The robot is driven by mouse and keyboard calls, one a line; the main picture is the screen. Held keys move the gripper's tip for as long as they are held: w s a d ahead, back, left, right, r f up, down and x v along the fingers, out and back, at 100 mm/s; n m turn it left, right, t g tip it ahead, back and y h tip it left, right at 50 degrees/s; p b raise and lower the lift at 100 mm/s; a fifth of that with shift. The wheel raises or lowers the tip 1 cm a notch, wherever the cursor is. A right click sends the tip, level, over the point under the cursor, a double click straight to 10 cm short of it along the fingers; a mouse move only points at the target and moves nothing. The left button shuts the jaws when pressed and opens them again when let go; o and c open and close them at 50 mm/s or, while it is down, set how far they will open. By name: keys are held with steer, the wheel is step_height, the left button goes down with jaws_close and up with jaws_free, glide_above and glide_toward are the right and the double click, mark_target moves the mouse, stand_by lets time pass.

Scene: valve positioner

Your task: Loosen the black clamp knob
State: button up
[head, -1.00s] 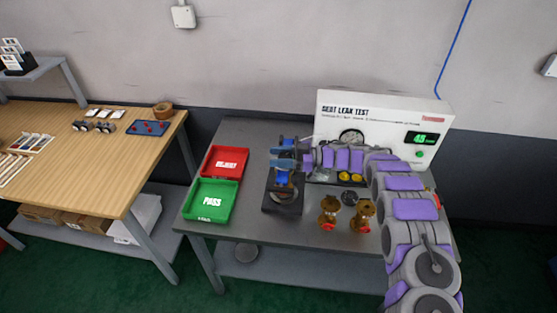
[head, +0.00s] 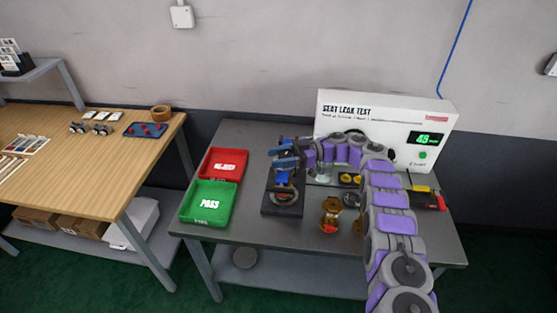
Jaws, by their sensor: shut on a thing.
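A dark clamp fixture (head: 268,207) stands on the grey bench, just right of the trays. A part with blue and orange on it (head: 285,190) sits upright in the fixture. My gripper (head: 284,156) is at the top of the fixture, reaching in from the right, with its blue fingers shut there. The black clamp knob is mostly hidden between and behind the fingers, and I cannot make out its outline or how far it is turned.
A red reject tray (head: 222,163) and a green pass tray (head: 207,204) lie left of the fixture. The white seat leak tester (head: 345,103) stands behind. Brass valves (head: 331,213) stand at front right. A yellow, black and red tool (head: 428,198) lies far right.

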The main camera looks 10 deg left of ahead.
steer(key=shift+w+d+r+g+b, duration=0.1)
steer(key=shift+g+b, duration=0.2)
steer(key=shift+b, duration=0.05)
stand_by(0.3)
steer(key=o, duration=0.8)
steer(key=shift+w, duration=0.1)
steer(key=shift+o, duration=0.8)
